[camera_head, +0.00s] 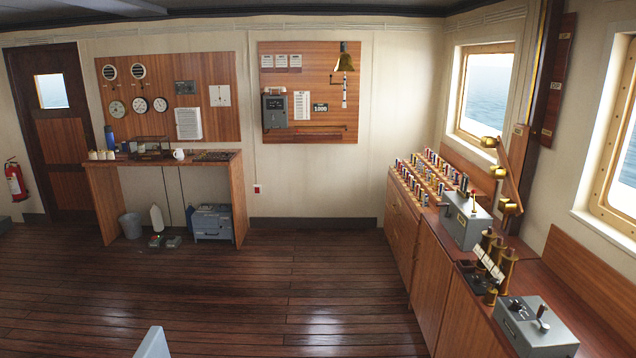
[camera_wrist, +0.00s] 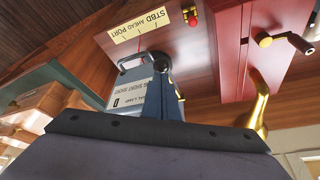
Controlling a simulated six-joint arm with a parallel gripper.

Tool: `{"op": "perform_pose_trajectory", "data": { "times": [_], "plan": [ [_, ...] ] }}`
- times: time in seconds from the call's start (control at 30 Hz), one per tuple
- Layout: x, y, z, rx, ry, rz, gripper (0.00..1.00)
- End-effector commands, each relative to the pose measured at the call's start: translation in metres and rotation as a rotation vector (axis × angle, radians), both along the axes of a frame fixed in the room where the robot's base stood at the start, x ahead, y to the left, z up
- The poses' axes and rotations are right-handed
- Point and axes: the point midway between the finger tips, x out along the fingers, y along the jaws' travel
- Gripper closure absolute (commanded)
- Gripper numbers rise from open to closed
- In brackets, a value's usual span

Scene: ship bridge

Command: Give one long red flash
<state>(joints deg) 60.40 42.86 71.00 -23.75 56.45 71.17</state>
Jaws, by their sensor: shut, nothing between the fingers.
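My gripper (camera_wrist: 162,66) shows only in the wrist view, its dark blue fingers together with nothing between them. Behind them is a light grey box (camera_wrist: 128,88) with a handle and a white label. I cannot tell whether the fingers touch the box. No red light shows lit in either view. In the head view I cannot pick out this box for sure.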

Motion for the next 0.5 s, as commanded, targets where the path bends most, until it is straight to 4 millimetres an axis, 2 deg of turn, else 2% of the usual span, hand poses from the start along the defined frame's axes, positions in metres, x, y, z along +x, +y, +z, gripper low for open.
{"op": "perform_pose_trajectory", "data": {
  "times": [0.23,0.5],
  "plan": [
    [0.000,0.000,-0.007,0.000,0.001,0.000,1.00],
    [0.000,0.000,-0.029,0.000,0.001,0.000,1.00]
  ]
}}
